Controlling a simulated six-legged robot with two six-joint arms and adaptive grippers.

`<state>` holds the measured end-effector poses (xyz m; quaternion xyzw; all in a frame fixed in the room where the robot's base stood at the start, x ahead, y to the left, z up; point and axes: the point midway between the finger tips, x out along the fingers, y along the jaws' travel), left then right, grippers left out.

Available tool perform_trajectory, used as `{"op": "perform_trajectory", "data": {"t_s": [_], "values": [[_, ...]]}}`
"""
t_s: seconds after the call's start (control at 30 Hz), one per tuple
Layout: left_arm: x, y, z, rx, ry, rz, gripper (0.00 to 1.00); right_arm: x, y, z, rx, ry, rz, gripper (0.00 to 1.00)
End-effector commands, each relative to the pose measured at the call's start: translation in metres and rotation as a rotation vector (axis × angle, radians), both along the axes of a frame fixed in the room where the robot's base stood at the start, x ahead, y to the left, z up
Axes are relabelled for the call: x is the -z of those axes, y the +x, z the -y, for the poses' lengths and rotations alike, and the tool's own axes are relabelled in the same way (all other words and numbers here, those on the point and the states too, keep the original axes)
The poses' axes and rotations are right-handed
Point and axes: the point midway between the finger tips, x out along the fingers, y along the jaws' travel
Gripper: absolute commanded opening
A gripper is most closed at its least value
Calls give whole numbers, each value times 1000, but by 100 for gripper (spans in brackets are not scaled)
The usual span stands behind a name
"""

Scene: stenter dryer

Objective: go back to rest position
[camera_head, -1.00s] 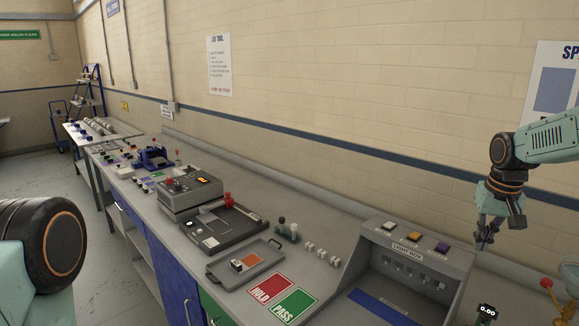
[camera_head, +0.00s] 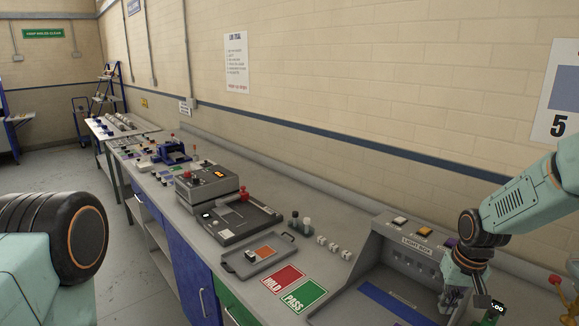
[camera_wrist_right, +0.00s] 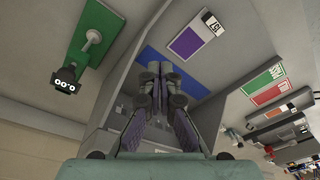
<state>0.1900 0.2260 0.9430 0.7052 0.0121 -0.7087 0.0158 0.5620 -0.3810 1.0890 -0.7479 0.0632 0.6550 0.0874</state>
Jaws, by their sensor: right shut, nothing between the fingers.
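My right gripper (camera_head: 453,302) hangs fingers down at the right edge of the light box (camera_head: 375,238), in front of its right side in the head view. In the right wrist view its fingers (camera_wrist_right: 154,75) are together, with nothing held between them. Below them the wrist view shows the light box's pale floor, a blue strip (camera_wrist_right: 185,77) and a purple card (camera_wrist_right: 199,43). A part of my left arm shows at the left of the head view; my left gripper is out of the picture.
The long grey bench holds a grey tray (camera_head: 237,266), red HOLD (camera_head: 283,280) and green PASS (camera_head: 304,296) cards, and a grey instrument (camera_head: 206,186). A small black display (camera_head: 497,307) stands close to the right gripper. Open floor (camera_head: 125,265) lies left of the bench.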

Motion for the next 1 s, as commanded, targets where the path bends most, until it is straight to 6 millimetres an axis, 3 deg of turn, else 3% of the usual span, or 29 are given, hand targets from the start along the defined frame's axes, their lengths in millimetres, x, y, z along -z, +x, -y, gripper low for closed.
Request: {"op": "perform_trajectory", "data": {"t_s": [0.03, 0.2, 0.4, 0.63, 0.9, 1.0], "values": [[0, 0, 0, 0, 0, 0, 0, 23, -17, -19, -24, 10, -17, 0], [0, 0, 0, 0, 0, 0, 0, 92, -83, -77, -79, 42, -40, 0], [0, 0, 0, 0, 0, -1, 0, 145, -188, -127, -117, 54, -76, 0], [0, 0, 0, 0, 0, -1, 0, 160, -290, -149, -142, 29, -112, 0], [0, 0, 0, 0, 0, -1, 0, 144, -382, -152, -181, -26, -150, 0], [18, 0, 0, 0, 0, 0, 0, 164, -373, -152, -176, -23, -136, 0]]}}
